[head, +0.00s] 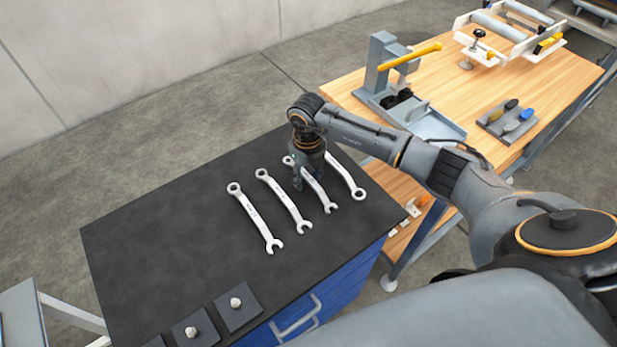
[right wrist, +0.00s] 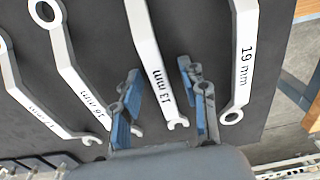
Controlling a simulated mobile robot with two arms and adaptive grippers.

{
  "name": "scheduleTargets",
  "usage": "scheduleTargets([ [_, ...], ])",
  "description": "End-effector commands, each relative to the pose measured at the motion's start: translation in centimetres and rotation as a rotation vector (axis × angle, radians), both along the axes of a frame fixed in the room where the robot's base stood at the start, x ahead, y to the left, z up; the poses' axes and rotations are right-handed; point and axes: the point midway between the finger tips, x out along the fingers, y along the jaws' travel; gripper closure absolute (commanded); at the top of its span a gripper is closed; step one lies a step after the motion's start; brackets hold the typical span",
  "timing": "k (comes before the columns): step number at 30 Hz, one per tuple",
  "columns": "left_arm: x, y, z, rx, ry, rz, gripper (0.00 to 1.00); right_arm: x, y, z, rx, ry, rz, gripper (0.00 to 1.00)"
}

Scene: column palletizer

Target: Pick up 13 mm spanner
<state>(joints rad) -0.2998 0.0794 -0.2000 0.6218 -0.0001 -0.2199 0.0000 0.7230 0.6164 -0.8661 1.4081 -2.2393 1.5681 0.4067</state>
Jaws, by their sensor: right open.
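The 13 mm spanner (right wrist: 150,45) is silver, with its label readable in the right wrist view. It lies third from the left in a row of spanners on the dark cabinet top, and in the head view it (head: 319,190) is partly hidden by my right gripper (head: 299,186). My right gripper is open, and in the right wrist view its blue-padded fingers (right wrist: 163,103) are on either side of the 13 mm spanner's shank, near its open-jaw end. I see no finger closed on it. My left gripper is not in view.
The 19 mm spanner (right wrist: 243,60) lies close to the right finger. Another spanner (right wrist: 75,75) lies close to the left finger, and one more (head: 255,217) is farther left. Dark pads with nuts (head: 237,304) sit at the front of the cabinet top (head: 150,230). A wooden bench (head: 455,80) stands beyond.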

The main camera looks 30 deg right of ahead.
Motion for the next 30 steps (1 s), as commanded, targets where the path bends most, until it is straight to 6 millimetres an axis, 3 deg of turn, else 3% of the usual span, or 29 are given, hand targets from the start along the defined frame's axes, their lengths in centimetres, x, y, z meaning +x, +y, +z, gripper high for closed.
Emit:
scheduleTargets([
  [2, -0.3, 0.0, -0.1, 0.001, 0.005, 0.000, 0.60, 0.0, 0.0, 0.0, 0.000, 0.000, 0.000, 0.57],
  [6, -0.4, 0.1, -0.1, 0.001, 0.007, 0.000, 0.60, 0.0, 0.0, 0.0, 0.000, 0.000, 0.000, 0.85],
  [9, -0.4, 0.1, -0.1, 0.001, 0.007, 0.000, 0.60, 0.0, 0.0, 0.0, 0.000, 0.000, -0.001, 1.00],
  [23, -0.3, 0.0, -0.6, 0.001, 0.005, 0.000, 0.60, 0.1, -0.1, 0.5, -0.001, -0.002, -0.001, 1.00],
  [28, -0.1, 0.0, -2.4, 0.000, 0.002, 0.000, 0.60, 0.2, -0.1, 2.5, -0.001, -0.006, 0.000, 1.00],
  [30, -0.1, 0.0, -2.5, 0.000, 0.002, 0.000, 0.60, -0.6, 0.3, 3.9, 0.001, -0.005, 0.003, 1.00],
])
